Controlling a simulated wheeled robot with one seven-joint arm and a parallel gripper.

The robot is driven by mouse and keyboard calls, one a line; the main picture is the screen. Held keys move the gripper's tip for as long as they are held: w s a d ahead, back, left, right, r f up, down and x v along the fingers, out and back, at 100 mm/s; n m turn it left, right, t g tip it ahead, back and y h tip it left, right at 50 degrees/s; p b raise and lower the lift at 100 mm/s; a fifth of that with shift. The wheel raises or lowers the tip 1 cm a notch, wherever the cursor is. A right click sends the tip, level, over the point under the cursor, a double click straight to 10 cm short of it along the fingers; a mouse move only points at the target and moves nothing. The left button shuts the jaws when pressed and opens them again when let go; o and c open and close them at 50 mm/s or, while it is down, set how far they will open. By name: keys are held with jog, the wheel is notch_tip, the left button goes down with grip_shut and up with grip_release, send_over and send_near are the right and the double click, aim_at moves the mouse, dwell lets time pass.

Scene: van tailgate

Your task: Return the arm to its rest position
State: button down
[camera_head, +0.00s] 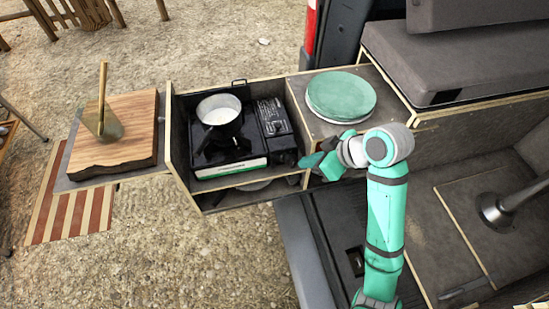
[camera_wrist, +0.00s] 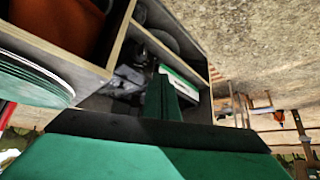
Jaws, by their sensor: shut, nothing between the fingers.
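My gripper (camera_head: 310,161) is shut and empty. It hovers by the front right corner of the kitchen box, just right of the stove. My teal arm (camera_head: 385,220) reaches up from the bottom of the head view and bends left at the elbow. In the wrist view my gripper (camera_wrist: 165,98) points at the box, with the stove's white and green front panel (camera_wrist: 180,82) beyond its fingers. I cannot tell whether the fingers touch the box edge.
A black camping stove (camera_head: 240,135) holds a pot (camera_head: 220,108). Teal plates (camera_head: 341,95) are stacked behind my gripper. A grey cushion (camera_head: 460,55) lies at upper right.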

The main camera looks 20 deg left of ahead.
jog(key=w+a+f+m+t+y, duration=0.1)
jog(key=a+m+t+y, duration=0.15)
jog(key=a, duration=0.25)
jog(key=w+a+f+m+t+y, duration=0.1)
jog(key=w+a+m+t+y, duration=0.1)
jog(key=a+m+t, duration=0.3)
jog(key=s+d+f+m+t+h, duration=0.2)
jog(key=s+f+m+t+h, duration=0.2)
jog(key=s+f+m+h, duration=0.25)
jog(key=s+d+f+m+h, duration=0.1)
jog(key=s+d+f+h, duration=0.1)
jog(key=s+d, duration=0.35)
jog(key=s+d+f+m+h, duration=0.1)
jog(key=s+d+f, duration=0.15)
jog(key=s, duration=0.65)
jog(key=s+d+f+m+h, duration=0.1)
jog(key=s+d+f+h, duration=0.1)
jog(key=s+d, duration=0.35)
jog(key=s+d+r+n+t, duration=0.1)
jog(key=s+r+n, duration=0.1)
jog(key=s, duration=0.6)
jog(key=shift+s+d+r+n+t, duration=0.15)
jog(key=shift+s+r+n+t, duration=0.2)
jog(key=shift+r, duration=0.5)
